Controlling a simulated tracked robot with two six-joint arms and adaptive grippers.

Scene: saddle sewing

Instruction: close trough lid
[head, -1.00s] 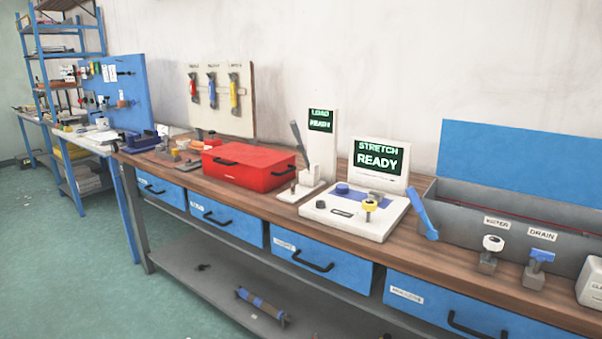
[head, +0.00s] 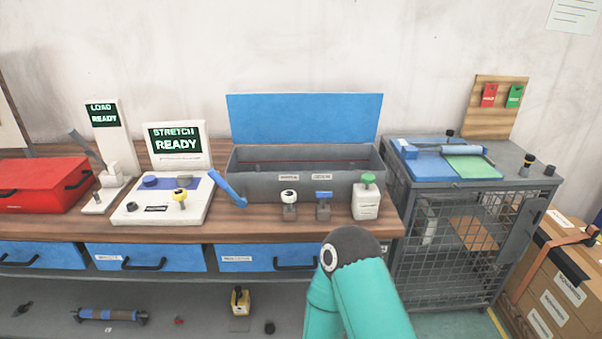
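The grey trough (head: 250,188) stands on the wooden bench in the middle of the head view. Its blue lid (head: 305,118) is open and stands upright along the back edge. A blue lever (head: 228,188) leans at the trough's left end. Labels sit on the trough's front wall. A teal and dark part of one of my arms rises from the bottom, in front of the bench and below the trough. Neither gripper's fingers show in the view.
A white-knobbed valve (head: 289,205), a blue-handled valve (head: 323,206) and a white bottle with a green cap (head: 367,197) stand before the trough. The stretch station (head: 162,208) is to its left. A wire-mesh cabinet (head: 450,240) stands to the right.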

